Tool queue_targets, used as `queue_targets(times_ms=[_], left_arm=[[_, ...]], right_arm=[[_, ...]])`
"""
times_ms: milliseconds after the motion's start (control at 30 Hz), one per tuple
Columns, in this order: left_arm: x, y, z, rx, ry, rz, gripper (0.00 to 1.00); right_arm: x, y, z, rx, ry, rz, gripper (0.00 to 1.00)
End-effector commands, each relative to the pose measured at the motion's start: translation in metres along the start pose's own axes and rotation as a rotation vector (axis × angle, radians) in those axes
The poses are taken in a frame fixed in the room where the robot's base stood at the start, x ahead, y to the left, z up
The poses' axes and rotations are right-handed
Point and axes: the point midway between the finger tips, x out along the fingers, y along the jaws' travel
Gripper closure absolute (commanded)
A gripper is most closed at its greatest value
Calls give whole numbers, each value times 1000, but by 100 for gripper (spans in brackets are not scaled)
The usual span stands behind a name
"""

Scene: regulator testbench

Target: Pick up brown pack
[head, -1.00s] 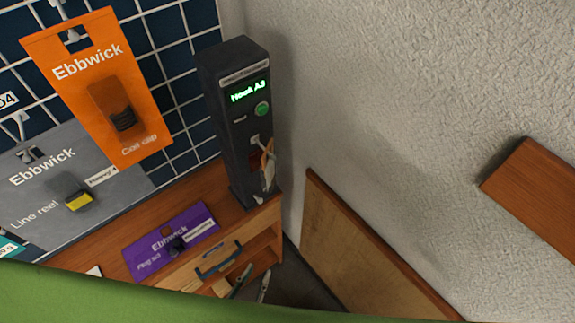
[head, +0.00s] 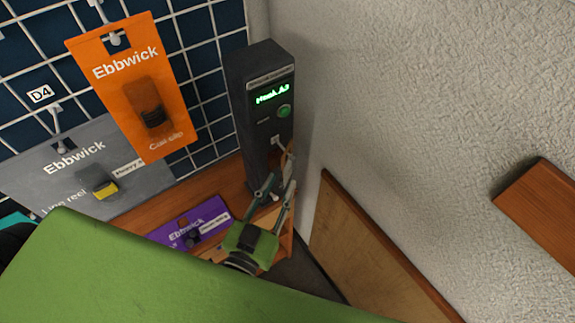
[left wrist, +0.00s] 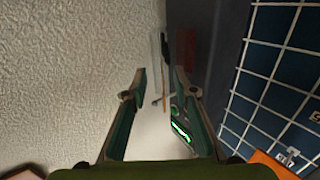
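A small tan-brown pack (head: 289,158) hangs at the front of the dark post (head: 262,110), just below its short white hook. It is seen nearly edge-on and partly hidden by a finger. My left gripper (head: 280,182) is in front of the post, its fingers pointing up toward the pack. In the left wrist view its two fingers (left wrist: 159,74) stand apart, open. Thin edge-on shapes show in the gap between them, and I cannot tell whether either finger touches the pack. My right gripper is not in view.
Orange (head: 134,85) and grey (head: 92,172) Ebbwick packs hang on the blue grid wall (head: 208,50). A purple pack (head: 213,213) lies on the wooden bench (head: 232,172). A white textured wall (head: 400,120) is close to the post's right.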

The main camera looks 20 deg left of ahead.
Motion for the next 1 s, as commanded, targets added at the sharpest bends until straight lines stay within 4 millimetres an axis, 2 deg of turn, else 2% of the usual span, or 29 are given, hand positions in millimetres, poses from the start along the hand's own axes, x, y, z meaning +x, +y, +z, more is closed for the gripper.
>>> queue_targets(times_ms=[233,400,500,633,833,867,933,1000], left_arm=[[17,-1,-4,-1,2,0,74],[42,-3,-9,-1,2,0,74],[53,-3,-7,-1,2,0,74],[60,-3,-5,-1,0,0,74],[60,-3,-4,-1,-1,0,74],[60,-3,-4,-1,-1,0,76],[60,-3,-4,-1,-1,0,94],[60,-3,-4,-1,-1,0,97]], right_arm=[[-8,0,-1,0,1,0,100],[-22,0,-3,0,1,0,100],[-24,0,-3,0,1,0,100],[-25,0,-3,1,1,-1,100],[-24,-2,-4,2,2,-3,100],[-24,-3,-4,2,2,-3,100],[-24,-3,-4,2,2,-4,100],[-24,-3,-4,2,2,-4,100]])
